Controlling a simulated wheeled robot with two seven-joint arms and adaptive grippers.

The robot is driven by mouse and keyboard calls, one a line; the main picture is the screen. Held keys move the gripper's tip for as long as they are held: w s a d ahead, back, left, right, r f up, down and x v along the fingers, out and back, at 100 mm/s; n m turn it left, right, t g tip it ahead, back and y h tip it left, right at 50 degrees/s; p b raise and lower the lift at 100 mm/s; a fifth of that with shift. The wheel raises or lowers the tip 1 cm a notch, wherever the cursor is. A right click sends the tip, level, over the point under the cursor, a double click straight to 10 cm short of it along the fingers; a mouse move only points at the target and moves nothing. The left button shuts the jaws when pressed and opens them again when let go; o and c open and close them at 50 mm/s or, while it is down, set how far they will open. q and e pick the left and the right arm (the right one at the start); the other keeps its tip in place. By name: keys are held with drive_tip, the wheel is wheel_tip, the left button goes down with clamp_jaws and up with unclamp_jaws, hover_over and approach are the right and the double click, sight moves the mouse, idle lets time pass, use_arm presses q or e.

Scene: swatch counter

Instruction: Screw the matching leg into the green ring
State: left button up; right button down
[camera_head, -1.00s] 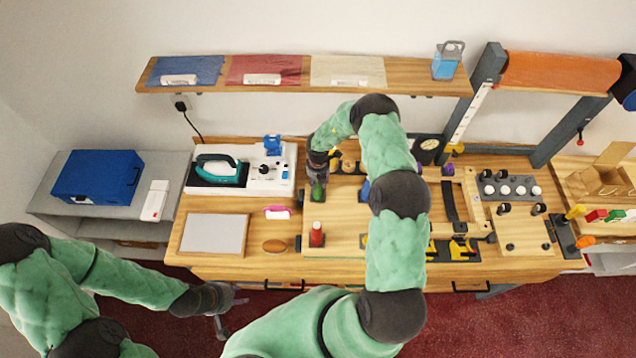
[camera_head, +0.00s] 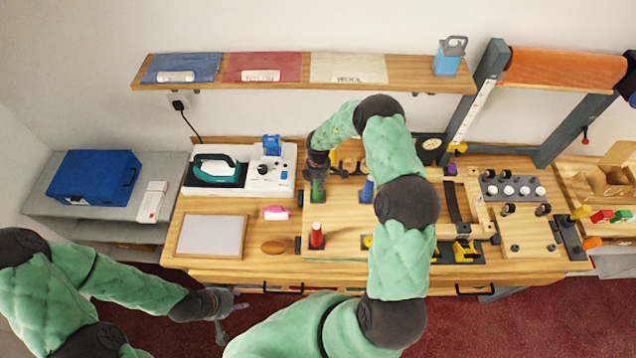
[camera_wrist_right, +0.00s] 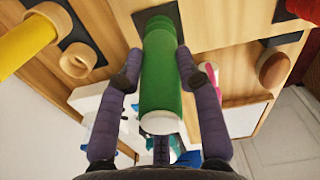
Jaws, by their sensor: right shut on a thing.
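A green leg (camera_wrist_right: 161,80) stands between the fingers of my right gripper (camera_wrist_right: 158,75) in the right wrist view. The fingers are shut on its sides, and its far end is at a dark square base. In the head view the same green leg (camera_head: 318,194) shows below my right gripper (camera_head: 318,182), over the left part of the workbench.
A red leg (camera_head: 317,236) stands nearer the front edge, and a blue leg (camera_head: 366,190) stands to the right. A yellow leg (camera_wrist_right: 28,45) shows in the right wrist view. An iron (camera_head: 216,170) stands at the back left. My right arm covers the bench's middle.

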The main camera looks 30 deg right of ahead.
drive_tip(key=shift+w+d+r, duration=0.1)
drive_tip(key=c, duration=1.1)
unclamp_jaws()
drive_tip(key=n+p, duration=0.1)
drive_tip(key=n, duration=0.1)
drive_tip(key=shift+n, duration=0.3)
drive_tip(key=n+p, duration=0.1)
drive_tip(key=n, duration=0.3)
drive_tip(key=shift+p, duration=0.3)
drive_tip(key=n+p, duration=0.1)
drive_tip(key=n, duration=0.4)
drive_tip(key=shift+a, duration=0.2)
drive_tip(key=n, duration=0.3)
